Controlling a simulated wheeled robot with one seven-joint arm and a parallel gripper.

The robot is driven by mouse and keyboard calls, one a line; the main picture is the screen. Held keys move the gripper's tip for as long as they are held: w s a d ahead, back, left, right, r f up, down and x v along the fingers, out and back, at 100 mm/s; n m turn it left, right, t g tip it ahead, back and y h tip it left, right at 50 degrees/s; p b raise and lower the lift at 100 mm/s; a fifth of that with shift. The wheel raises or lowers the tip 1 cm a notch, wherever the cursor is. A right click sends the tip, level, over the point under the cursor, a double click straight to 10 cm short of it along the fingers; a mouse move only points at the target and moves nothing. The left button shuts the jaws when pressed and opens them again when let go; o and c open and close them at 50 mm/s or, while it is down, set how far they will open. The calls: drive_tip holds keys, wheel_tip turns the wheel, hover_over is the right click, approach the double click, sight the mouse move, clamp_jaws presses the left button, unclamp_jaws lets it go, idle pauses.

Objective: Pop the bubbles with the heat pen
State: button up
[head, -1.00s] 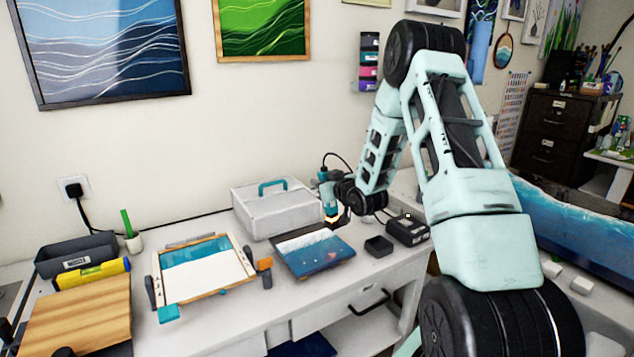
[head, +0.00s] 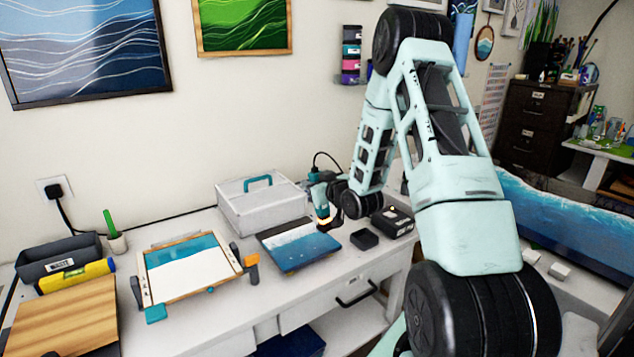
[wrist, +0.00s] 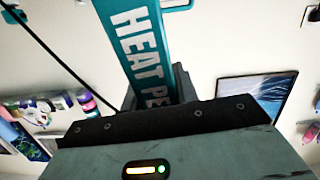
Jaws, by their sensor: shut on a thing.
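My gripper (head: 333,196) is shut on the teal heat pen (head: 319,195) and holds it roughly upright, tip down. The pen's tip glows orange over the back right corner of a blue and white resin panel (head: 297,253) on the table. I cannot tell whether the tip touches the panel. In the wrist view the heat pen (wrist: 140,45) shows its lettering between my jaws, and its tip is out of sight. Bubbles on the panel are too small to make out.
A white case (head: 262,208) with a teal handle stands behind the panel. A framed blue and white piece (head: 188,268) lies left. A cord runs from the pen.

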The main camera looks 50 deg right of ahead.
drive_tip(key=shift+w+a+b, duration=1.75)
drive_tip(key=shift+a+b, duration=0.4)
drive_tip(key=shift+a, duration=5.15)
wheel_tip(320, 180, up, 8)
drive_tip(key=w+p, duration=0.1)
drive_tip(key=p, duration=0.3)
drive_tip(key=shift+w+a+p, duration=0.3)
drive_tip(key=shift+p, duration=0.1)
drive_tip(key=shift+r, duration=0.1)
drive_tip(key=shift+s, duration=0.1)
